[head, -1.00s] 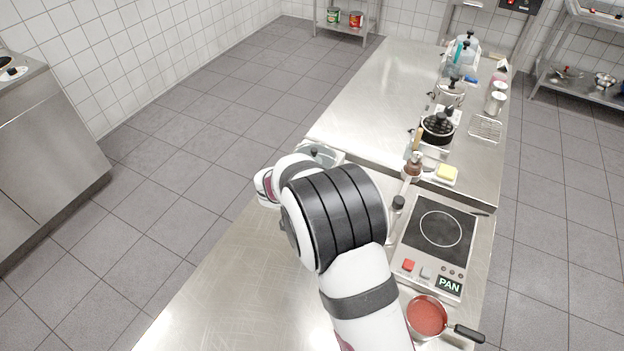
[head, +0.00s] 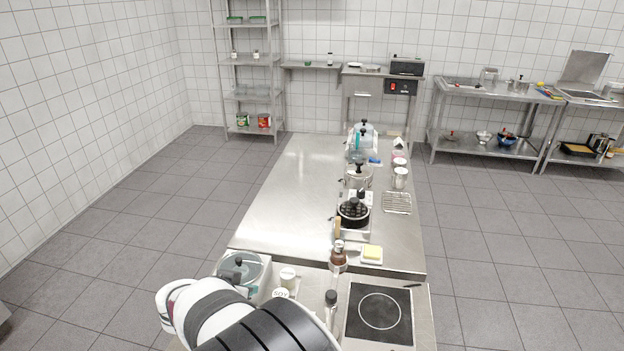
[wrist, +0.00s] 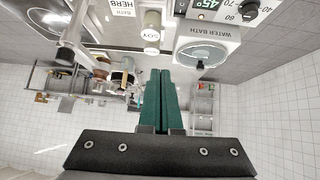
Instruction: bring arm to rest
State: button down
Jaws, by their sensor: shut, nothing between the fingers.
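My gripper (wrist: 158,95) shows in the wrist view with its two green fingers pressed together and nothing between them. The wrist view looks upside down over the counter. In the head view my arm covers the bottom left of the near counter, and the gripper itself is out of sight there. The fingers point past a jar marked SOY (wrist: 152,35) and a water bath (wrist: 205,52); I cannot tell the exact distance, but no contact shows.
A water bath with a lid (head: 240,268) stands at the near counter's left edge. Beside it are a SOY jar (head: 281,294), a brown bottle (head: 338,257) and a hob (head: 380,312). The far counter's left half (head: 285,205) is clear.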

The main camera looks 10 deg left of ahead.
jog(key=s+d+r+m+g+h, duration=0.2)
jog(key=s+d+r+g, duration=0.1)
jog(key=d, duration=0.9)
jog(key=s+d+r+m+g+h, duration=0.1)
jog(key=s+d+r+m+g, duration=0.2)
jog(key=d, duration=0.9)
jog(key=s+d+g+y, duration=0.1)
jog(key=s+d+y, duration=0.1)
jog(key=s, duration=0.9)
jog(key=s+d+g+y, duration=0.2)
jog(key=s+y, duration=0.1)
jog(key=s, duration=0.8)
jog(key=shift+d, duration=0.15)
jog(key=shift+s, duration=0.1)
